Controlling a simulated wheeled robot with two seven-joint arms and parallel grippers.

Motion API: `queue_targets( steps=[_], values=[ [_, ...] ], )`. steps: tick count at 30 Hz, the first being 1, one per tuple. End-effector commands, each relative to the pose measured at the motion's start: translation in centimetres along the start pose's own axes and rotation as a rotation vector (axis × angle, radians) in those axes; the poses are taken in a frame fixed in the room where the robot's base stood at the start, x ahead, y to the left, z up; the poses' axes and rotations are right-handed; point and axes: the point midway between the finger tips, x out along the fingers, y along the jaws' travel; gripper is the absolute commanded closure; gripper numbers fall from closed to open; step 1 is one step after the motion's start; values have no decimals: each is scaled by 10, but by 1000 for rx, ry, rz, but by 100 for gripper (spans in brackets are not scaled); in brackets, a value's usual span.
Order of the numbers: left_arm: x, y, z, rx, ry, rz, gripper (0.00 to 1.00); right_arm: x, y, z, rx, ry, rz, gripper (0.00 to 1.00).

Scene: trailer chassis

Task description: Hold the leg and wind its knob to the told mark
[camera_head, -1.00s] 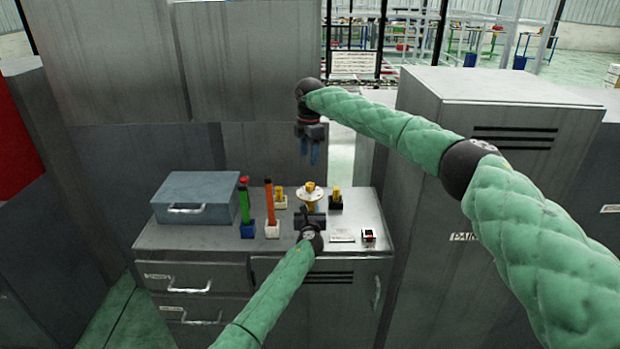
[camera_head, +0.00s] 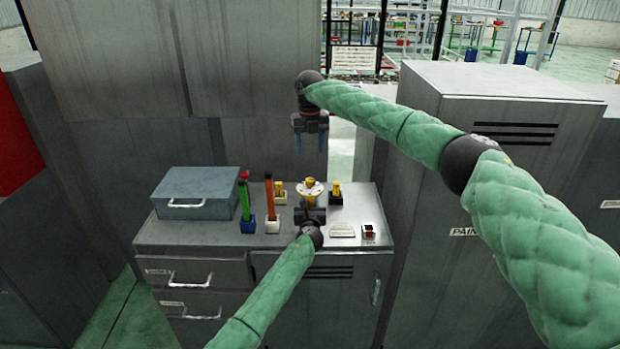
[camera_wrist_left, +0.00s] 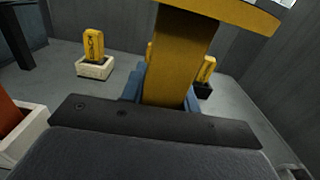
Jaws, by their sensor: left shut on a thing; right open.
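The yellow leg (camera_head: 311,200) stands upright on the cabinet top, with a pale round dial and a yellow knob (camera_head: 310,182) at its top. My left gripper (camera_head: 310,208) is shut on the leg's shaft below the dial. The left wrist view shows the yellow shaft (camera_wrist_left: 178,58) between the blue fingers, under the underside of a wide yellow disc (camera_wrist_left: 230,10). My right gripper (camera_head: 310,146) points down, open and empty, above the knob and apart from it. The dial's marks are too small to read.
A grey-blue case (camera_head: 196,187) stands at the left. Green (camera_head: 245,200) and orange (camera_head: 269,197) rods stand in blocks beside the leg. Two short yellow pieces (camera_head: 280,190) (camera_head: 336,190) stand behind. A white plate (camera_head: 342,231) and small box (camera_head: 368,231) lie front right. A tall cabinet (camera_head: 490,130) stands right.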

Motion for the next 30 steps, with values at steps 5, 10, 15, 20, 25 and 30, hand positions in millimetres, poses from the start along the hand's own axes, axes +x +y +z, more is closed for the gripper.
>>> queue_targets(
  steps=[5,10,15,20,25,30],
  values=[
    [0,0,-1,0,1,1,100,1,0,0,-81,0,0,46],
    [0,0,-1,0,1,1,100,12,0,0,-95,1,1,46],
    [0,0,-1,0,1,1,100,39,0,-1,-94,3,1,46],
    [0,0,-1,0,1,1,100,67,0,0,-92,3,1,46],
    [0,0,-1,0,1,1,100,94,0,0,-91,1,1,46],
    [0,0,-1,0,1,1,100,112,0,0,-91,1,0,46]
  ],
)
